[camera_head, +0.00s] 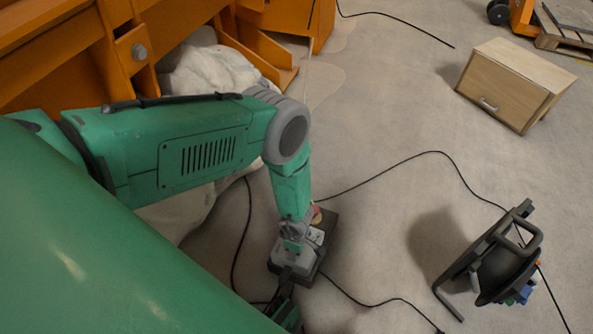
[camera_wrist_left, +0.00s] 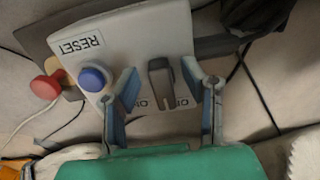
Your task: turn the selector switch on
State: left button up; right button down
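The selector switch (camera_wrist_left: 161,70) is a dark grey knob on a pale control box, seen in the left wrist view. Lettering beside the knob is partly legible. My left gripper (camera_wrist_left: 167,84) is open, with one finger on each side of the knob and gaps showing between. A blue button (camera_wrist_left: 93,78) sits left of the left finger, below a RESET label (camera_wrist_left: 80,43). A red button (camera_wrist_left: 46,86) is farther left. In the head view the control box (camera_head: 312,238) lies on the floor under my left gripper (camera_head: 292,246), which hides much of it. My right gripper is out of view.
Black cables (camera_head: 395,160) run across the floor around the box. A black floor lamp-like object (camera_head: 500,262) stands at right, and a wooden cabinet (camera_head: 512,82) at upper right. An orange steel frame (camera_head: 75,55) and white sacks (camera_head: 207,72) are at left. Open floor lies between.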

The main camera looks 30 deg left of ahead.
pick_arm(q)
jog(key=shift+a, duration=0.25)
grip_shut()
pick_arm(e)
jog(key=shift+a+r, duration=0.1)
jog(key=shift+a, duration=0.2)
pick_arm(q)
jog(key=shift+d, duration=0.1)
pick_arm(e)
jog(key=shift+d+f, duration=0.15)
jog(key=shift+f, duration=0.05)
pick_arm(q)
jog(key=shift+w+f+m+b, duration=0.1)
jog(key=shift+m+b, duration=0.5)
jog(key=shift+m, duration=0.5)
jog(key=m+b, duration=0.2)
jog(key=m, duration=0.2)
jog(key=shift+m+b, duration=0.3)
jog(key=shift+b, duration=0.05)
jog(key=shift+s+m+b, duration=0.3)
jog(key=shift+m+b, duration=0.15)
jog(key=shift+m, duration=1.95)
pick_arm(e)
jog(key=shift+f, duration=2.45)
pick_arm(q)
jog(key=shift+s+m, duration=0.1)
jog(key=shift+m, duration=0.2)
grip_release()
